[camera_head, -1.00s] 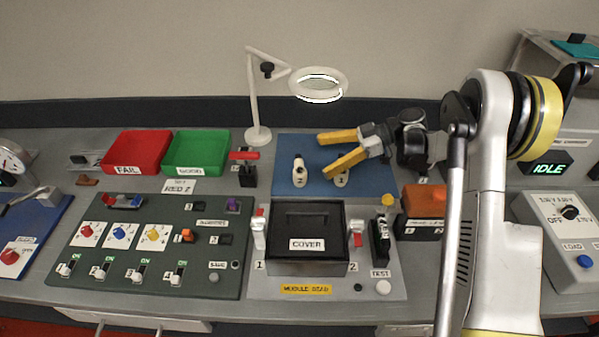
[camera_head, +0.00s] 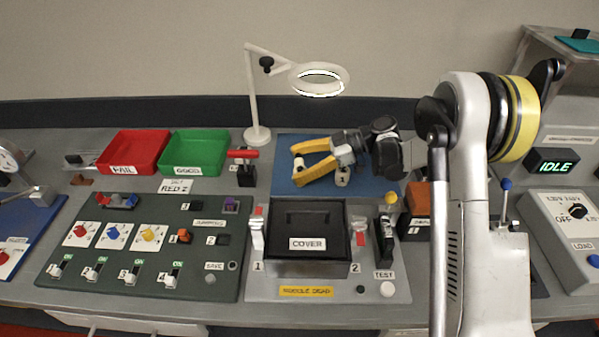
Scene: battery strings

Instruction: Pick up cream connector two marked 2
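My gripper (camera_head: 297,165) has two yellow fingers spread apart, pointing left over the blue mat (camera_head: 380,180). A small cream piece (camera_head: 299,164) shows between the fingertips, where an upright cream connector stood earlier. It is mostly hidden by the fingers, and I cannot read its mark or tell if they touch it. Another cream connector (camera_head: 342,176), apparently marked 1, stands on the mat just below the gripper's wrist end and is partly covered by it. I cannot make out a 2 on either connector.
A magnifier lamp (camera_head: 319,79) stands behind the mat. A black box marked COVER (camera_head: 308,268) lies in front of it. Red (camera_head: 133,152) and green (camera_head: 195,153) trays are on the left. An orange block (camera_head: 416,197) is to the right, close to my arm.

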